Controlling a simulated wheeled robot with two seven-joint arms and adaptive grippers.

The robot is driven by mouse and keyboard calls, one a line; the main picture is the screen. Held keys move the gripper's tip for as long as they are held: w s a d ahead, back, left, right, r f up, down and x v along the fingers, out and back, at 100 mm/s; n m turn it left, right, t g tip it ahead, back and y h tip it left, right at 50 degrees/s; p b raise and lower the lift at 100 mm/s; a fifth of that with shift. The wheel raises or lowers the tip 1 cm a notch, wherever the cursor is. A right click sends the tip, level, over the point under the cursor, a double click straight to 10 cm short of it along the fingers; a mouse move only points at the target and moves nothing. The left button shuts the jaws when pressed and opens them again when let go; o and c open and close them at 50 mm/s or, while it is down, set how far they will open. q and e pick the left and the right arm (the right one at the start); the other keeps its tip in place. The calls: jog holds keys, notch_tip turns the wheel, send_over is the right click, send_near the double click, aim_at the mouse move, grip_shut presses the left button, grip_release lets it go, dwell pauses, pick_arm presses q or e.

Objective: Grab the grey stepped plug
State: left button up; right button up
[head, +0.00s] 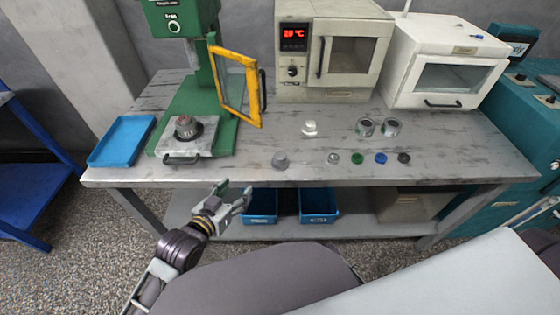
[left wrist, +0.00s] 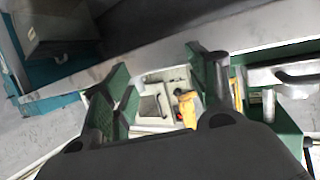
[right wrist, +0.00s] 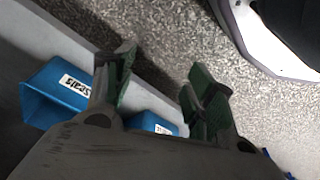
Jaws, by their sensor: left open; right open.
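A grey stepped plug (head: 281,161) sits on the workbench near its front edge, in the head view. My left gripper (head: 241,196) is open and empty, in front of the bench edge, left of the plug and apart from it. In the left wrist view its fingers (left wrist: 165,75) are spread, with the press and bench equipment behind them; I cannot make out the plug there. My right gripper (right wrist: 162,72) is open and empty in the right wrist view, with the floor and blue bins beyond it. The right gripper does not show in the head view.
Right of the plug stand a small metal part (head: 333,158), green (head: 357,157), blue (head: 380,157) and black caps (head: 403,157). Behind are a white part (head: 310,128) and metal cylinders (head: 391,127). A green press (head: 185,80) with a yellow guard (head: 236,85) stands left. Blue bins (head: 318,218) sit below.

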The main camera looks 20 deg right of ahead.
aim_at(276, 160)
pick_arm(q)
jog(key=s+d+r+m+h, duration=0.1)
jog(key=d+r+m+h, duration=0.1)
jog(key=d+r+h, duration=0.1)
jog(key=shift+s+d+r+h, duration=0.3)
jog(key=shift+d+h, duration=0.4)
jog(key=shift+d, duration=0.35)
pick_arm(e)
jog(key=s+d+f, duration=0.1)
jog(key=s+f, duration=0.4)
jog(key=f, duration=0.4)
jog(key=shift+f, duration=0.4)
pick_arm(q)
jog(key=shift+w, duration=0.15)
jog(key=shift+b+x, duration=0.3)
jog(key=shift+x, duration=2.2)
jog(key=shift+w+d, duration=0.2)
jog(key=shift+d, duration=0.05)
jog(key=shift+x, duration=1.35)
pick_arm(e)
jog(key=shift+w+a+r, duration=0.25)
jog(key=shift+w+r, duration=0.05)
jog(key=shift+r, duration=0.3)
jog(key=shift+w+a+r, duration=0.25)
jog(key=shift+w+r, duration=0.05)
jog(key=shift+r, duration=0.25)
pick_arm(q)
jog(key=shift+w+d, duration=0.1)
